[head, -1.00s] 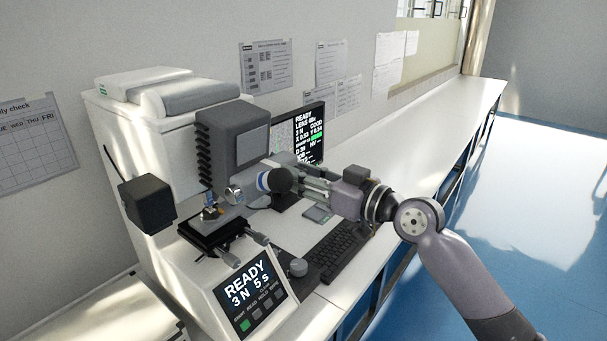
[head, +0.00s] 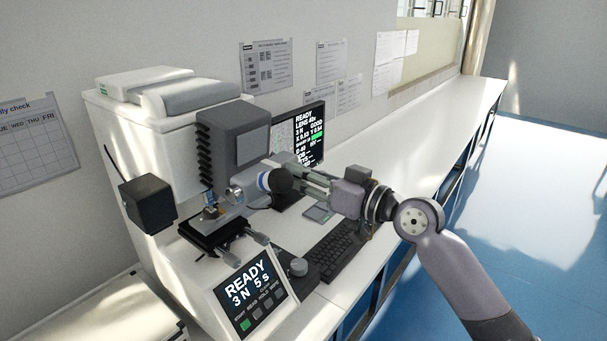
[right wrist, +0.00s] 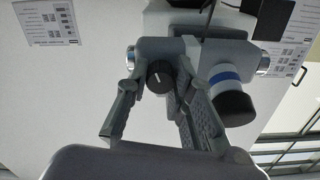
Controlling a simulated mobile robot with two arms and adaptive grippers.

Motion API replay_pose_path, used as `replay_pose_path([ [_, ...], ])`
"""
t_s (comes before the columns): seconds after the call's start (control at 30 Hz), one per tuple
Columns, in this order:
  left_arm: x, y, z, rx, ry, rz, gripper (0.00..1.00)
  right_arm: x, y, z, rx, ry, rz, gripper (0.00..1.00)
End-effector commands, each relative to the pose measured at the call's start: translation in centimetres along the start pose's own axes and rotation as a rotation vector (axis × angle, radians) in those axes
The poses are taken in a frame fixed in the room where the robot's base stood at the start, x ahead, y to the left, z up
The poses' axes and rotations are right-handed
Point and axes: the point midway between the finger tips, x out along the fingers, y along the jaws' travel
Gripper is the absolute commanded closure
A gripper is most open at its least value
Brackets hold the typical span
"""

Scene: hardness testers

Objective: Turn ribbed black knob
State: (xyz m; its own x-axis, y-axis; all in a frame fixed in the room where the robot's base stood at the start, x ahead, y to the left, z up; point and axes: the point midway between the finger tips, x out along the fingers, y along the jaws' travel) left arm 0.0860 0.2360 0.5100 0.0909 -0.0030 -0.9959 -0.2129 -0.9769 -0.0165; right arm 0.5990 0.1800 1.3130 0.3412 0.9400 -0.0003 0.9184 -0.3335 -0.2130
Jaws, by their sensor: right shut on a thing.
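The ribbed black knob (right wrist: 160,78), a small dark cylinder with a white line on its face, sits on the hardness tester's grey head in the right wrist view. My right gripper (right wrist: 159,74) has one finger on each side of the knob and is shut on it. In the head view my right gripper (head: 305,177) reaches in from the right to the tester's turret. The knob is hidden there behind a larger black cylinder (head: 283,180) with a blue ring. That cylinder (right wrist: 236,104) stands right beside the fingers in the right wrist view. My left gripper is not in view.
The tester's white body (head: 150,120) stands on the bench, with a stage (head: 215,232) below the turret and a front screen (head: 250,285) reading READY. A monitor (head: 308,125) stands behind my gripper, a keyboard (head: 338,250) below it. The bench (head: 440,125) is clear farther right.

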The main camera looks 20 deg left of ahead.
Motion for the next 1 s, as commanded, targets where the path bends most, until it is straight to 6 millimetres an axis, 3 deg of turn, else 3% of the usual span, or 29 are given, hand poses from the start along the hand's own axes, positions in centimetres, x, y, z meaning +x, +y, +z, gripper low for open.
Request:
replay_pose_path([
  [0.13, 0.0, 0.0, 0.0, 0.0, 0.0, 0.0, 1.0, 0.0, 0.0, 0.0, -0.001, 0.0, 0.0, 1.0],
  [0.17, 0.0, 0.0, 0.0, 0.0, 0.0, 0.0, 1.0, 0.0, 0.0, 0.0, -0.001, 0.0, 0.0, 0.76],
  [0.43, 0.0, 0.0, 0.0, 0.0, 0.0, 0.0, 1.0, 0.0, 0.0, 0.0, -0.002, 0.0, 0.0, 0.58],
  [0.77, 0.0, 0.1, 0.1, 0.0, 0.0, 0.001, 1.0, -0.2, 0.1, 0.0, -0.002, 0.0, 0.001, 0.58],
  [1.0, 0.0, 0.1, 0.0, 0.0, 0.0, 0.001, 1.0, -3.6, 0.1, 0.1, -0.003, -0.001, 0.003, 0.58],
])
